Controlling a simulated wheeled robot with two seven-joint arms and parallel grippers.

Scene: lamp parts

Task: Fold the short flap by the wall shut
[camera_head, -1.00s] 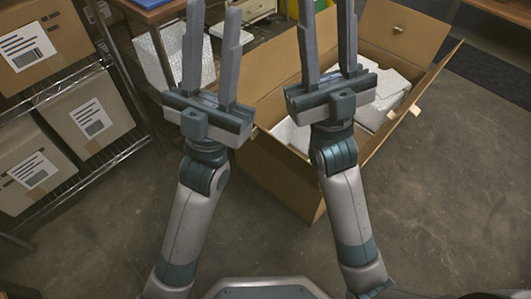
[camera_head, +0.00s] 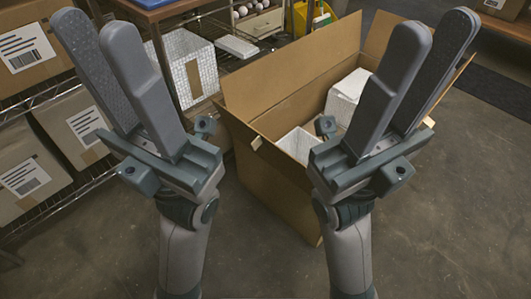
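An open cardboard box (camera_head: 275,190) stands on the floor at the centre. One long flap (camera_head: 292,70) stands up on its left-back side. A shorter flap (camera_head: 385,32) is raised at the far end. Another flap (camera_head: 448,92) on the right is partly behind my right gripper. No wall is clearly visible, so I cannot tell for certain which short flap is meant. My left gripper (camera_head: 98,28) is open and empty, left of the box. My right gripper (camera_head: 436,28) is open and empty, in front of the box's right part, hiding some of it.
White packing pieces (camera_head: 348,92) lie inside the box. A shelf rack with cartons (camera_head: 78,122) stands at the left. A white textured crate (camera_head: 185,65) and a table (camera_head: 150,8) are behind my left gripper. The floor (camera_head: 450,220) at the lower right is clear.

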